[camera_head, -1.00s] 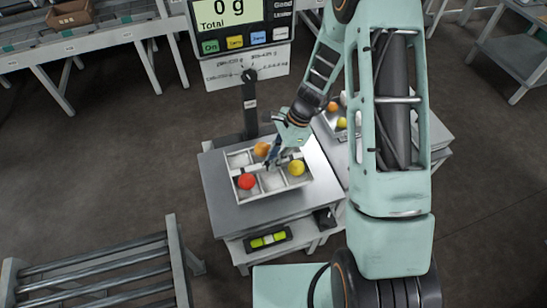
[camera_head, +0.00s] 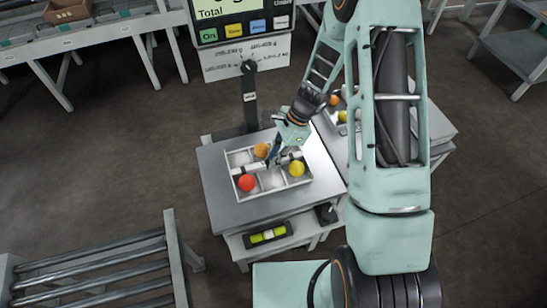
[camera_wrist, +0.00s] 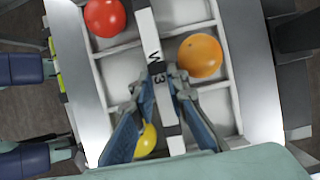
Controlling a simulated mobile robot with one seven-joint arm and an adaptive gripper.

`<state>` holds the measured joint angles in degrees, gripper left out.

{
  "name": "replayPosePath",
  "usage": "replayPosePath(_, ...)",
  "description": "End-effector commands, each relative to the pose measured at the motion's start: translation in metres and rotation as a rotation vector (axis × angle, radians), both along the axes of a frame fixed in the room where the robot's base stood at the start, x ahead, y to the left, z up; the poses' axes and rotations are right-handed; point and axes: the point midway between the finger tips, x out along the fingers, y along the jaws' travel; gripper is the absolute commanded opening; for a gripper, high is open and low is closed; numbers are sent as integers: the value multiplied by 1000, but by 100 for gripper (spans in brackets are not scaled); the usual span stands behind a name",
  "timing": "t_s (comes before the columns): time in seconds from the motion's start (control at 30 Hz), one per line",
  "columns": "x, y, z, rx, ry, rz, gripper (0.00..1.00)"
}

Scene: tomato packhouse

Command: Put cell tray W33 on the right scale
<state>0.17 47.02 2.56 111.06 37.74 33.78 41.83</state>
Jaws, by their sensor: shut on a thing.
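Cell tray W33 (camera_head: 237,187) is a pale divided tray on the metal plate of the scale (camera_head: 217,205) in the middle of the head view. Its handle bar, marked W and 3 (camera_wrist: 153,55), runs across the middle in the wrist view. It holds a red tomato (camera_wrist: 105,17), an orange one (camera_wrist: 199,55) and a yellow one (camera_wrist: 146,141); some cells are empty. My gripper (camera_wrist: 163,82) is shut on the handle bar, one finger on each side. In the head view my gripper (camera_head: 274,155) hides part of the tray. I cannot tell whether the tray touches the plate.
A second scale surface (camera_head: 425,130) stands to the right, partly hidden by my arm, with orange and yellow tomatoes (camera_head: 343,116) on it. A display (camera_head: 240,22) on a post stands behind the tray. A roller conveyor (camera_head: 95,270) is at the lower left.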

Motion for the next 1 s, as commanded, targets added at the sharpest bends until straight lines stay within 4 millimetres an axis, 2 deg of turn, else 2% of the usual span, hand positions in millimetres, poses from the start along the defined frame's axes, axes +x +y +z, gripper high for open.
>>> replayPosePath(0.4,0,0,-6,0,0,0,0)
replayPosePath(0.43,0,0,-5,0,-1,0,17)
replayPosePath(0.6,0,0,-5,0,0,0,34)
replayPosePath(0.77,0,0,-5,0,0,0,34)
replayPosePath(0.9,0,0,-6,0,0,0,22)
replayPosePath(1.0,0,0,-6,0,0,0,22)
